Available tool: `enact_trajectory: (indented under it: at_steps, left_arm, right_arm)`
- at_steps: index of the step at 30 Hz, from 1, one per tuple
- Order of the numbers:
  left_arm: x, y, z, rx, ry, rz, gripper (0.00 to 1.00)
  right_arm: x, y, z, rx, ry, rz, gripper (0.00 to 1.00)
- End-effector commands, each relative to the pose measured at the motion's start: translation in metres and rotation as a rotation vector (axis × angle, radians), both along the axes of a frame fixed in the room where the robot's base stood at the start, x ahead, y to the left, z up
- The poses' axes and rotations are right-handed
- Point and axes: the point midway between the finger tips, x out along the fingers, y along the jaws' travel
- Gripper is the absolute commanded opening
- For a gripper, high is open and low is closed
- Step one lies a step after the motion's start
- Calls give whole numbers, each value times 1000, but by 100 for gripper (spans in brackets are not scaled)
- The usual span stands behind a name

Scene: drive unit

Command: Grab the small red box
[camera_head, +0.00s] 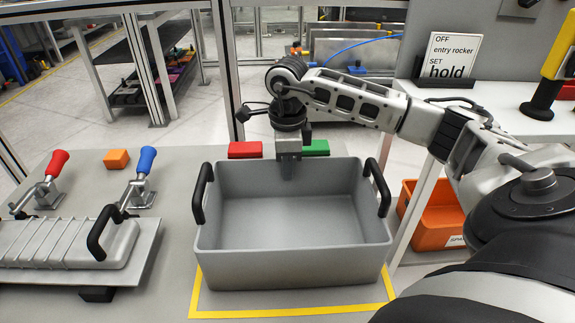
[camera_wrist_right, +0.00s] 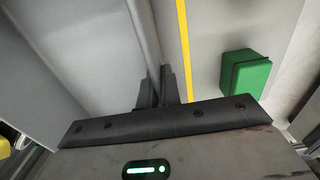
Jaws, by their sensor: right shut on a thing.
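The small red box (camera_head: 245,150) lies behind the back wall of the grey tote (camera_head: 300,265), partly hidden by its rim. It does not show in the right wrist view. My right gripper (camera_head: 288,172) points down at the middle of the tote's back rim, to the right of the red box. Its fingers (camera_wrist_right: 160,88) straddle the tote's wall (camera_wrist_right: 144,40) in the wrist view and are shut on it. The red box is apart from the fingers. My left gripper is not in view.
A green box (camera_head: 316,148) lies just right of my right gripper, and also shows in the wrist view (camera_wrist_right: 245,75). An orange block (camera_head: 116,159) and a clamp fixture with red and blue handles (camera_head: 147,160) are at left. The tote looks empty, with two black handles.

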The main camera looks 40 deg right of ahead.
Motion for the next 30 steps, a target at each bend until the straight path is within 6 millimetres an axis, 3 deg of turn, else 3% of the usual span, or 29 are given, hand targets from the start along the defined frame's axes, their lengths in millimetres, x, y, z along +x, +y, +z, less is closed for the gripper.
enact_trajectory:
  at_steps: [2, 3, 5, 16, 20, 30]
  left_arm:
    - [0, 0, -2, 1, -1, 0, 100]
    - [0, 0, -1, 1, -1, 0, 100]
    - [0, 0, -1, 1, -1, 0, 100]
    - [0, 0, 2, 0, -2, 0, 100]
    - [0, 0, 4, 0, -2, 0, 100]
    - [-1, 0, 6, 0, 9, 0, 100]
  right_arm:
    - [0, 0, -1, 2, -3, 0, 0]
    - [0, 0, -2, -1, -1, 0, 14]
    - [0, 0, -2, 0, 0, 0, 27]
    - [0, 0, 5, -1, -2, 0, 27]
    - [1, 0, 25, -1, -6, 0, 27]
    - [1, 0, 96, 0, -4, 0, 27]
